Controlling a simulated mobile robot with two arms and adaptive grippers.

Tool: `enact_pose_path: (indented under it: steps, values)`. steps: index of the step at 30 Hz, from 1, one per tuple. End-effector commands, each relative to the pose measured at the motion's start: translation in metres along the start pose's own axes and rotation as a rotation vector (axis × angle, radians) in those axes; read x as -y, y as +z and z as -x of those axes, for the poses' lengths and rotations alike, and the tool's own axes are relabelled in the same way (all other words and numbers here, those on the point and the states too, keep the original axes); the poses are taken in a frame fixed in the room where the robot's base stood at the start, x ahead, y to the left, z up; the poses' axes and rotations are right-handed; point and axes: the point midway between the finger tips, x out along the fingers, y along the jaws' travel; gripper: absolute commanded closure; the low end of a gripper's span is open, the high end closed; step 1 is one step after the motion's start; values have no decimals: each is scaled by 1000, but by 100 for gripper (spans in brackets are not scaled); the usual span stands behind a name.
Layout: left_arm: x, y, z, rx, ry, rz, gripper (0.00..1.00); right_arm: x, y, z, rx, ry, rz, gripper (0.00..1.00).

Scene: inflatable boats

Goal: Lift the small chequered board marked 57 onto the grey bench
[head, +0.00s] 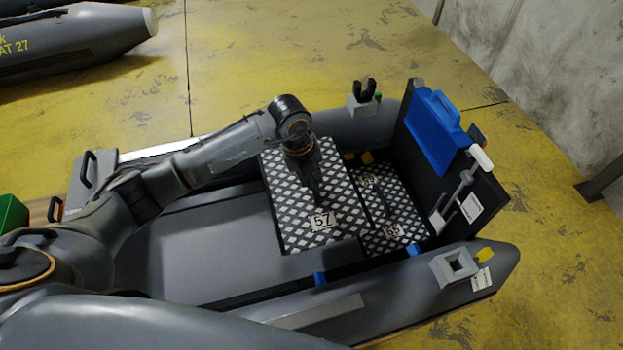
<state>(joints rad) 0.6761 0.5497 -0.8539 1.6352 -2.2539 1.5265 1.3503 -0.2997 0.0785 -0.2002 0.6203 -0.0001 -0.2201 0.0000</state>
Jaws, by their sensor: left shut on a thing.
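The black-and-white chequered board marked 57 (290,231) is in the middle of the head view, inside the grey inflatable boat. My left gripper (316,200) comes down on it from above and is shut on it near its middle; the fingers hide the exact grip. I cannot tell how far the board is off the surface below. A flat grey surface (205,245) lies left of the board inside the boat; I cannot tell whether it is the bench or the floor. My right gripper is not in view.
More chequered boarding (402,206) with number labels lies right of board 57. A blue tank (437,128) is on the dark transom (483,195). The boat's tube (375,310) borders the near side. Another boat (75,45) lies at the upper left on the yellow floor (270,60).

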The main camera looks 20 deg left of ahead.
Motion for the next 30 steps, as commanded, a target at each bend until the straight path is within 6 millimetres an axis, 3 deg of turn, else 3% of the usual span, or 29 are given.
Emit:
enact_pose_path:
  steps: [30]
  values:
    - [13,1,60,3,-3,-1,100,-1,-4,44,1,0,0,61]
